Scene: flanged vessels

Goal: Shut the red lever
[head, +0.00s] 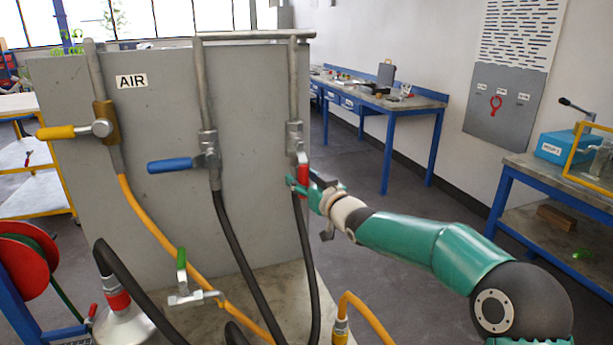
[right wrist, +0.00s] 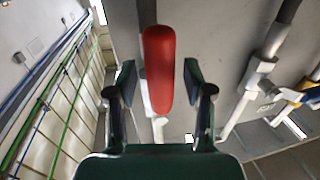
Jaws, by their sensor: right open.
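The red lever (head: 303,180) is on the valve at the panel's right edge. It points down along its pipe, and my right gripper partly hides it in the head view. In the right wrist view the red lever (right wrist: 158,70) stands lengthwise between the two fingers. My right gripper (head: 308,189) is open at the lever. In the wrist view its fingers (right wrist: 158,84) are on both sides of the lever, with a gap showing on each side. My left gripper is not in view.
The grey panel (head: 160,190) also carries a yellow lever (head: 56,132) and a blue lever (head: 170,165), both sideways. A green lever (head: 181,258) stands upright on a lower valve. Black and orange hoses hang in front. Open floor lies right of the panel.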

